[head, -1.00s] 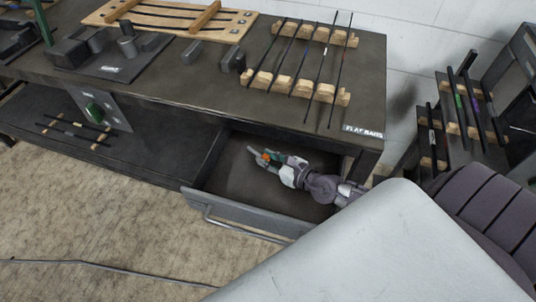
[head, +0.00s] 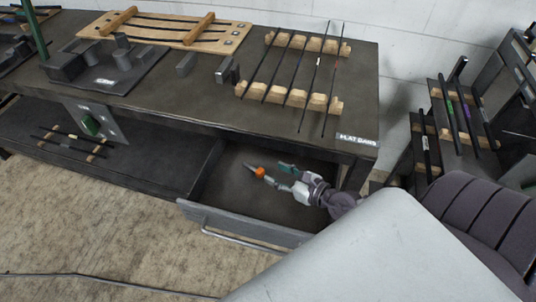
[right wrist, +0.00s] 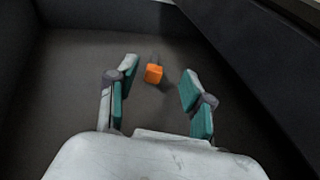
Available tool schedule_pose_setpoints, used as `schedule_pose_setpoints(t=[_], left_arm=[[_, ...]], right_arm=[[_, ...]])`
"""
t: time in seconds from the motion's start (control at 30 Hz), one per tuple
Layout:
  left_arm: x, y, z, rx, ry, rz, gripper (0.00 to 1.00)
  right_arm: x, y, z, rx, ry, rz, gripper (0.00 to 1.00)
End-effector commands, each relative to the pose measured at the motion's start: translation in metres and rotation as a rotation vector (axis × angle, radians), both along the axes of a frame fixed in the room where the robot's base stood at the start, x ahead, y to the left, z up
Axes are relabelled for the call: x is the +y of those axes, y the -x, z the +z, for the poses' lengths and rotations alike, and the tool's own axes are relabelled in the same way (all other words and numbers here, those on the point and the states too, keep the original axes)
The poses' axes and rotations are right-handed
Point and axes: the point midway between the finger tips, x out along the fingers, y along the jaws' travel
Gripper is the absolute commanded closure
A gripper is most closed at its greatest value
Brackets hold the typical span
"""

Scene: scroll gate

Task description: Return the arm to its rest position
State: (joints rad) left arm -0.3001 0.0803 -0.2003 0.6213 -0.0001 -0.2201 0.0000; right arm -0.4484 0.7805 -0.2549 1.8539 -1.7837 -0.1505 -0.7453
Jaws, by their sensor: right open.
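My right gripper (head: 280,178) is inside the open drawer (head: 235,222) under the bench, its arm reaching in from the right. Its green-padded fingers are spread and empty, and they also show apart in the right wrist view (right wrist: 158,92). A small tool with an orange part (head: 259,171) and a dark end lies in the drawer, just beyond the fingertips and apart from them. In the right wrist view the orange part (right wrist: 154,74) is ahead of the gap between the fingers. My left gripper is not in view.
The bench top (head: 190,95) above the drawer carries black bars on wooden racks (head: 290,97), a wooden board and grey blocks. A rack of bars (head: 455,130) stands at the right. The floor at the left is mostly clear.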

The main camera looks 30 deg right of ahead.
Motion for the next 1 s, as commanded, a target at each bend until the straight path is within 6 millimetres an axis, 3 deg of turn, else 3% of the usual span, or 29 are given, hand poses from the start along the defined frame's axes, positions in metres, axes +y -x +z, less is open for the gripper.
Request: schedule_pose_setpoints(t=[0.2, 0.77, 0.87, 1.0], left_arm=[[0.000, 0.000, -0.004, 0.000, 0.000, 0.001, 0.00], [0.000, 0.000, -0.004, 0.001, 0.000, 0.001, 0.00], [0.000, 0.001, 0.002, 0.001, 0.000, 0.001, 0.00], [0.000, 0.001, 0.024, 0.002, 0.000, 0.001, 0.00]], right_arm=[[-0.005, 0.016, 0.005, -0.001, 0.001, 0.000, 0.49], [-0.006, 0.017, 0.007, -0.003, -0.001, -0.001, 0.49], [-0.006, 0.017, 0.012, -0.003, -0.001, -0.001, 0.49], [-0.006, 0.017, 0.035, -0.003, -0.001, -0.001, 0.49]])
